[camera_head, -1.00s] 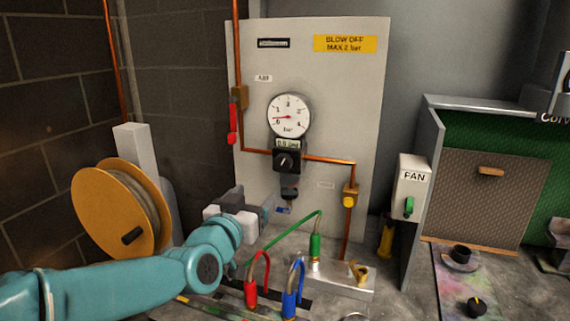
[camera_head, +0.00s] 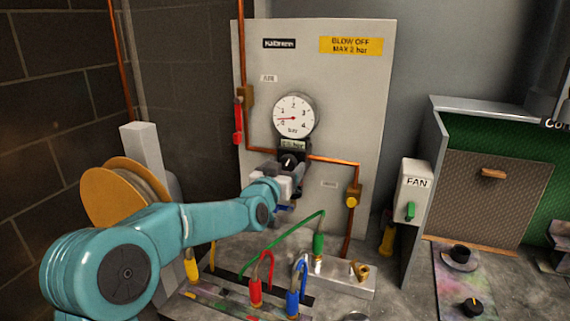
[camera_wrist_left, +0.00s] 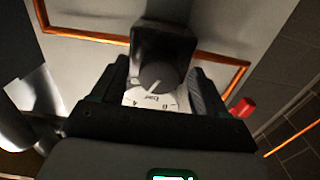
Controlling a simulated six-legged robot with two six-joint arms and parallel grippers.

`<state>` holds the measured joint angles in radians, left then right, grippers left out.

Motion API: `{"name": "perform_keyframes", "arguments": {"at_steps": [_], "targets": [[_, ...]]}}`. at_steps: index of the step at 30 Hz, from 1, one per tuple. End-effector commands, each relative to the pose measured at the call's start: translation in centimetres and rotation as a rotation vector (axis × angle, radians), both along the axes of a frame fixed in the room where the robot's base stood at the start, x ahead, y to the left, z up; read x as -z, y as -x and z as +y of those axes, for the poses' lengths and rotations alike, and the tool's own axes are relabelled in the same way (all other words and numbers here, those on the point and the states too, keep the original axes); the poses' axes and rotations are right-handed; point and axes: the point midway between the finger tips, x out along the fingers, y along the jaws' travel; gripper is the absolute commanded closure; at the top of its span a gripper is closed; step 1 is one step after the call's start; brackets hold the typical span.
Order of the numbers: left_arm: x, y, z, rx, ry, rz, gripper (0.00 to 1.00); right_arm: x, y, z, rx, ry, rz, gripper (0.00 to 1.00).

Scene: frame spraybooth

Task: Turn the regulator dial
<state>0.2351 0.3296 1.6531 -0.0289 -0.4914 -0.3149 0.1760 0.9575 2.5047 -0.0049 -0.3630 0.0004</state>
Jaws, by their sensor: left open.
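In the left wrist view the dial (camera_wrist_left: 157,77) shows between the dark fingers of my left gripper (camera_wrist_left: 160,82). I cannot tell whether the fingers touch it. My right gripper is out of view.
Copper pipes run beside the regulator, with a red-handled valve (camera_head: 238,120) left and a yellow-capped fitting (camera_head: 352,195) right. Red (camera_head: 256,285), blue (camera_head: 293,298) and green (camera_head: 318,243) hose connectors stand below. A reel (camera_head: 125,190) is left, the FAN switch box (camera_head: 415,190) right.

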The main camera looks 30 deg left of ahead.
Motion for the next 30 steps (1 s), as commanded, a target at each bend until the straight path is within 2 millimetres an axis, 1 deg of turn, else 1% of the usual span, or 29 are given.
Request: {"name": "perform_keyframes", "arguments": {"at_steps": [3,9,11,12,14,15,23,30], "targets": [[0.01,-0.44,0.13,0.000,0.000,0.000,0.26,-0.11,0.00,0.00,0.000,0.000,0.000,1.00],[0.03,-0.42,0.13,-0.001,0.000,0.000,0.26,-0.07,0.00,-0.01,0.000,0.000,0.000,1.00],[0.02,-0.41,0.13,-0.001,0.000,0.000,0.46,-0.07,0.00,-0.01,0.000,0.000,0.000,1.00],[0.01,-0.41,0.13,-0.001,0.000,-0.001,0.59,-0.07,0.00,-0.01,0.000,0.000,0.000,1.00],[0.01,-0.40,0.13,-0.001,0.000,-0.001,0.78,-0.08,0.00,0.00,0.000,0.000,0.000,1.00],[0.01,-0.40,0.13,-0.001,0.000,-0.001,0.82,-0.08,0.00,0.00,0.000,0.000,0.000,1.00],[0.03,-0.38,0.13,-0.001,-0.020,0.004,0.82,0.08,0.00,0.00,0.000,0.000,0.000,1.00],[0.08,-0.36,0.17,-0.001,-0.129,0.028,0.82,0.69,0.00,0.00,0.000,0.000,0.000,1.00]]}}
